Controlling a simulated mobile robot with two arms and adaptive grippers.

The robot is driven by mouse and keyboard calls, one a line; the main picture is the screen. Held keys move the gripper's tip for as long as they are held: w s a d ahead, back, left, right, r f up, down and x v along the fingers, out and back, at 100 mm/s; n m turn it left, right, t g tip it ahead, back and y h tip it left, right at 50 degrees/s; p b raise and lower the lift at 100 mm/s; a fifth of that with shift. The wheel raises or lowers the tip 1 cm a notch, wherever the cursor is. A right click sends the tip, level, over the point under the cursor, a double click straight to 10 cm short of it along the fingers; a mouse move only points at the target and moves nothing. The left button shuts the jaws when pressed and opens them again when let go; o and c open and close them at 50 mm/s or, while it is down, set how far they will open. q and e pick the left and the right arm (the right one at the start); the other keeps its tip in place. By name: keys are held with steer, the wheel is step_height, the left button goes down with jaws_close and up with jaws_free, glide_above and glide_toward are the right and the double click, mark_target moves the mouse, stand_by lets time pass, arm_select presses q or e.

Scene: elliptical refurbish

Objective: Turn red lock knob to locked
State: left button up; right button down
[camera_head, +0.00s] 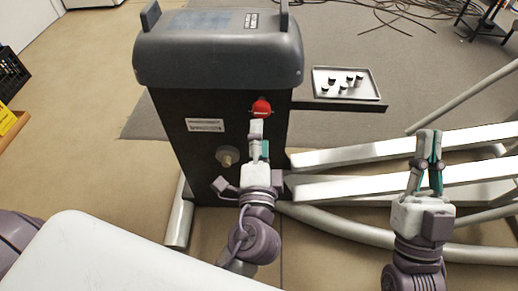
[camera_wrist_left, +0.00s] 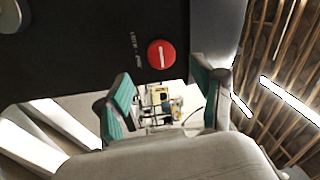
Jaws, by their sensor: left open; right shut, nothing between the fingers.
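The red lock knob (camera_head: 261,108) sits on the dark front panel of the machine, below its grey top. In the left wrist view the red knob (camera_wrist_left: 161,54) is a round disc with a white bar, beside small white lettering too small to read. My left gripper (camera_head: 258,138) is just below the knob in the head view. In the left wrist view its teal-padded fingers (camera_wrist_left: 162,82) are open and empty, with the knob beyond their tips; contact is not visible. My right gripper (camera_head: 428,140) is shut and empty, over the white rails at right.
A brass-coloured round knob (camera_head: 228,156) is lower on the panel, left of my left gripper. A white label (camera_head: 205,125) is above it. A tray (camera_head: 373,97) with several small cylinders stands right of the machine. White rails (camera_head: 340,155) extend right.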

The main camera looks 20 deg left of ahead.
arm_select(q)
steer(key=v, duration=0.3)
steer(key=shift+s, duration=0.25)
